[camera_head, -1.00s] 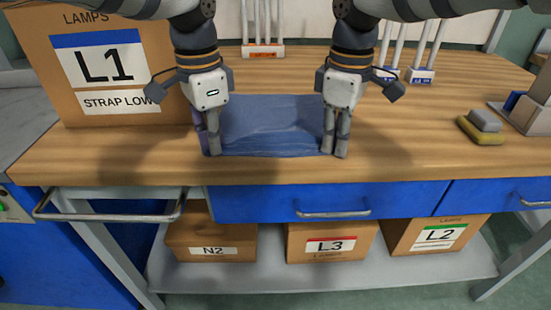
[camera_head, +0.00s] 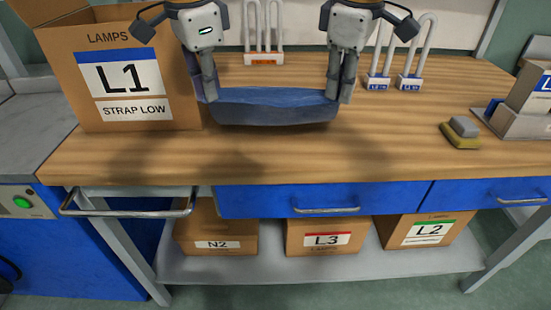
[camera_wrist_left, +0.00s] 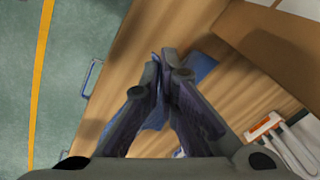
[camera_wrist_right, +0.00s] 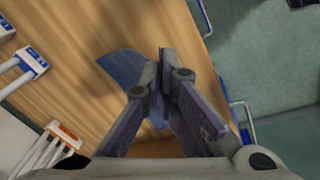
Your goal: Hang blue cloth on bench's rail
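The blue cloth (camera_head: 272,106) hangs between my two grippers above the wooden bench top, sagging a little in the middle. My left gripper (camera_head: 208,95) is shut on its left end; the cloth also shows in the left wrist view (camera_wrist_left: 157,117). My right gripper (camera_head: 338,95) is shut on its right end; the cloth also shows in the right wrist view (camera_wrist_right: 124,68). The bench's rail (camera_head: 128,213) is a metal bar at the front left of the bench, below the top's edge, and it is bare. The cloth is behind and above it.
A large box marked L1 (camera_head: 122,85) stands left of the cloth. Lamps in an orange-labelled holder (camera_head: 264,58) and blue-labelled holders (camera_head: 410,82) stand behind. A sponge-like block (camera_head: 461,132) lies at right. The front strip of the bench top is clear. Drawer handles (camera_head: 327,210) stick out below.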

